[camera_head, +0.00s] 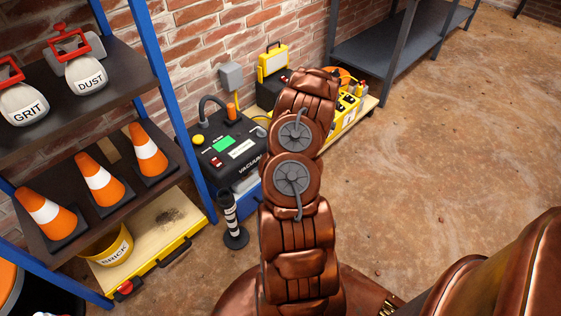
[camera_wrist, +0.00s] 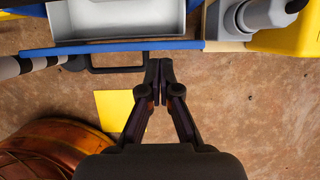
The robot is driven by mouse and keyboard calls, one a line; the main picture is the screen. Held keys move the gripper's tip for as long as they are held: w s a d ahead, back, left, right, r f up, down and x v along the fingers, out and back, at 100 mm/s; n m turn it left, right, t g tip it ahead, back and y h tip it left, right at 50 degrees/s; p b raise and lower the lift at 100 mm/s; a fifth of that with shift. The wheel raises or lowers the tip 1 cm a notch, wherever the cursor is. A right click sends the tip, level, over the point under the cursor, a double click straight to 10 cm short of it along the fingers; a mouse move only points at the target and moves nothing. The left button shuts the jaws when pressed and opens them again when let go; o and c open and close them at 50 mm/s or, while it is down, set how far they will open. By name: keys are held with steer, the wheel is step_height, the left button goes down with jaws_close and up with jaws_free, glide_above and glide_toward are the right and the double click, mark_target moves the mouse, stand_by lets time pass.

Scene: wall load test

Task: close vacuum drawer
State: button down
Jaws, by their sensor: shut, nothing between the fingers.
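The black vacuum unit (camera_head: 228,150), with a green panel and the word VACUUM, stands against the brick wall. Its blue drawer (camera_head: 246,207) shows low at its front, partly hidden by my arm. In the wrist view the drawer (camera_wrist: 185,45) is open, with a pale grey tray (camera_wrist: 120,22) visible inside. A dark bar handle (camera_wrist: 118,69) sticks out from its blue front. My gripper (camera_wrist: 160,66) is shut and empty, its fingertips close to the right end of the handle. I cannot tell whether they touch it. In the head view my gripper is hidden behind my arm.
A black-and-white striped post (camera_head: 232,222) stands left of the drawer. A shelf rack with cones (camera_head: 101,180) is at left. A yellow-edged cart (camera_head: 345,112) is right of the vacuum. A yellow square (camera_wrist: 120,111) lies on the floor. Open floor extends right.

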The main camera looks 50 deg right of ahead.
steer(key=s+a+b, duration=0.1)
steer(key=s+b, duration=0.3)
steer(key=s, duration=0.4)
steer(key=w+f+b, duration=0.3)
steer(key=w+f, duration=0.5)
steer(key=shift+d+f, duration=0.15)
steer(key=shift+d, duration=0.15)
stand_by(0.4)
stand_by(0.4)
